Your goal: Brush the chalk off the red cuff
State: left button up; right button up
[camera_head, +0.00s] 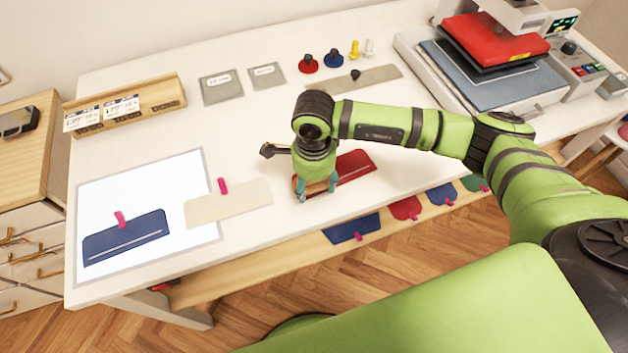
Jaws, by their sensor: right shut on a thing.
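The red cuff (357,166) lies flat on the white table, with a pale chalk line along it. My right gripper (317,188) points down over the cuff's left end. It is shut on a brush (310,187), of which a brown wooden edge shows between the fingers. The gripper and wrist hide the cuff's left part and most of the brush. I cannot tell whether the bristles touch the cuff. My left gripper is not in view.
A wooden rack (150,104), grey plates and a heat press (490,75) stand farther back. Several coloured pieces hang along the front edge.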

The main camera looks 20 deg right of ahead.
aim_at(328, 180)
jog(key=shift+f+b, duration=0.4)
jog(key=shift+d, duration=0.1)
dwell(0.3)
jog(key=shift+w+d+b, duration=0.1)
jog(key=shift+d+b, duration=0.2)
jog(key=shift+d, duration=0.35)
jog(key=shift+d+f+b, duration=0.1)
jog(key=shift+d+b, duration=0.3)
jog(key=shift+d, duration=0.3)
jog(key=shift+d, duration=0.15)
jog(key=shift+w+d, duration=0.1)
jog(key=shift+d, duration=0.35)
jog(key=shift+d+b, duration=0.3)
